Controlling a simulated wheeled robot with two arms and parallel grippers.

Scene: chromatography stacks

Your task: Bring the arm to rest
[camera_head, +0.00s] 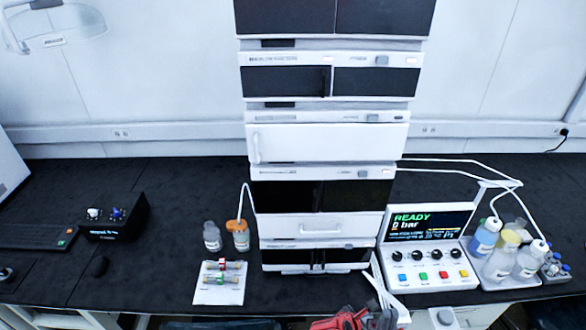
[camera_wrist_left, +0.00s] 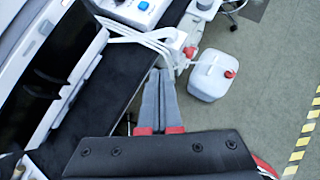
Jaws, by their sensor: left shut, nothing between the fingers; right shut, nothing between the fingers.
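My left gripper (camera_head: 384,319) shows at the bottom edge of the head view, red and grey, low in front of the bench's front edge. In the left wrist view its two grey fingers (camera_wrist_left: 159,80) lie side by side, shut with nothing between them. They are beside the bench edge, over the floor side, near the white tubes. Whether they touch the tubes I cannot tell. My right gripper is in neither view.
The black bench (camera_head: 140,270) carries a tall chromatography stack (camera_head: 325,145), a control box (camera_head: 430,250) reading READY, a bottle tray (camera_head: 510,283) and a white card with columns (camera_head: 218,295). A white canister (camera_wrist_left: 212,78) stands on the floor.

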